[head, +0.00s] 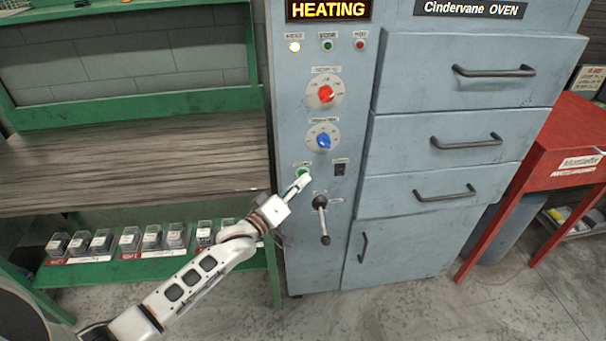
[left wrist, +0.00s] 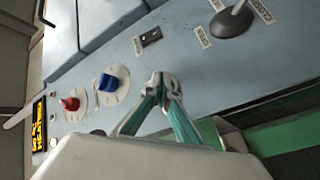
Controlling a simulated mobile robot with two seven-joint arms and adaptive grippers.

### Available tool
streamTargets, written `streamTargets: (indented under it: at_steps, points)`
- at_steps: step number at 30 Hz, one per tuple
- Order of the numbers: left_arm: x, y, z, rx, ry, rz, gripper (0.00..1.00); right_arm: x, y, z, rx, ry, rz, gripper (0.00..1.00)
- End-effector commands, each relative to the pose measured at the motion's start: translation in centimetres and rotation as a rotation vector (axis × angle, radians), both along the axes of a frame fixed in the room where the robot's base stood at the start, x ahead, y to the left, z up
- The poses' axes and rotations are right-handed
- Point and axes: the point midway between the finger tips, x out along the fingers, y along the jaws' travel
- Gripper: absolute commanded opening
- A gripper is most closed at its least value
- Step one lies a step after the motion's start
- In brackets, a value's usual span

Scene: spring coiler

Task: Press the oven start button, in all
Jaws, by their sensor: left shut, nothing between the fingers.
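The grey-blue oven (head: 320,250) has a control panel on its left side. The green start button (head: 302,172) sits low on the panel, under the blue knob (head: 323,141). My left gripper (head: 304,180) is shut and empty, with its tips at the button, partly covering it. In the left wrist view the shut fingertips (left wrist: 163,82) are against or very near the panel and hide the button. I cannot tell whether they touch it. The lit display (head: 329,10) reads HEATING, and the white lamp (head: 294,47) at the left looks lit. My right gripper is not in view.
A black-handled lever (head: 321,204) hangs just right of and below my gripper. A red knob (head: 326,94) sits above the blue one. A green bench (head: 130,170) with several small boxes on its lower shelf stands left. A red table (head: 570,150) stands right.

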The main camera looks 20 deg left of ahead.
Motion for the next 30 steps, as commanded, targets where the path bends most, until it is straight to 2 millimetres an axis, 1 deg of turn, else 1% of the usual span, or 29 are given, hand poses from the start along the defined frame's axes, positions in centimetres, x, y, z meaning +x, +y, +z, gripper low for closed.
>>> streamTargets:
  at_steps: [6, 16, 19, 30]
  points:
    - [-1.0, -0.4, 0.2, -0.002, 0.001, 0.000, 0.00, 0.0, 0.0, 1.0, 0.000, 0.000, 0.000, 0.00]
    - [-1.2, -0.5, 0.0, -0.001, 0.000, 0.000, 0.00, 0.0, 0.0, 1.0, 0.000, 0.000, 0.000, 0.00]
    - [-1.5, -0.6, 0.1, -0.001, 0.002, 0.000, 0.00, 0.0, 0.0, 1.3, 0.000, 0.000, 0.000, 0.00]
    - [-4.5, -1.9, 0.2, -0.002, 0.003, 0.000, 0.00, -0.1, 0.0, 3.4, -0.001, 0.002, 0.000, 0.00]
